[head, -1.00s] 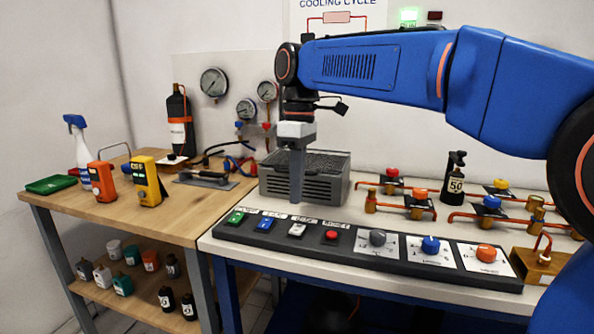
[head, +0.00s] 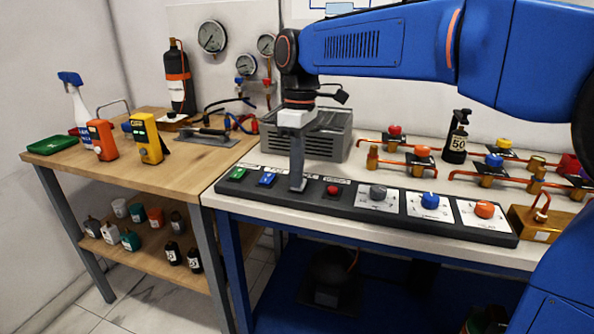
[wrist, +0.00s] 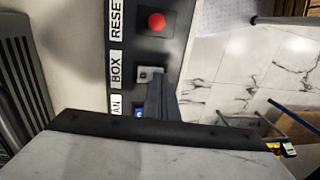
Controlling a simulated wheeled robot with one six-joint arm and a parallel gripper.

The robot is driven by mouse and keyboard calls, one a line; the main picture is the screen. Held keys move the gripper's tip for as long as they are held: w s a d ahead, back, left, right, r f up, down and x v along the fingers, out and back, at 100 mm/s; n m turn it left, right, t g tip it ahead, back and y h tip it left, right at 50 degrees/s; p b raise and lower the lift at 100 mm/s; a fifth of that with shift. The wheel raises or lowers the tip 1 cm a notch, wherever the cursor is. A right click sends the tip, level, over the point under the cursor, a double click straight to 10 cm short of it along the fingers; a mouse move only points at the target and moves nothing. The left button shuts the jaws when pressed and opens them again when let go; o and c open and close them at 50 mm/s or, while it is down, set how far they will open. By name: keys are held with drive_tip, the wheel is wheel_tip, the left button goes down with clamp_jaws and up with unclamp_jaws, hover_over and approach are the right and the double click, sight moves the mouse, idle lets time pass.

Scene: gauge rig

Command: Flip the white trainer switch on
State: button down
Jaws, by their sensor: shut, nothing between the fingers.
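The white switch (wrist: 147,73) sits on the dark control panel (wrist: 184,33) beside the BOX label, between the red button and the blue switch. My gripper (wrist: 158,84) is shut and empty, its tip right at the white switch and covering part of it in the wrist view. In the head view, my gripper (head: 298,187) points straight down at the panel and hides the white switch. I cannot tell whether the tip touches the switch, or which way the switch is set.
The blue switch (head: 267,179) and green switch (head: 237,174) are to the left, the red button (head: 333,190) close on the right. Several knobs (head: 430,200) follow further right. A grey vented box (head: 335,140) stands behind. Copper pipes with valves (head: 421,151) lie at the back right.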

idle(0.3)
drive_tip(key=shift+w+d+r, duration=0.2)
drive_tip(key=shift+w+d, duration=0.05)
drive_tip(key=shift+w, duration=0.45)
wheel_tip(320, 180, up, 14)
drive_tip(key=s, duration=0.1)
drive_tip(key=shift+s+a, duration=0.3)
drive_tip(key=shift+f, duration=0.1)
idle(0.4)
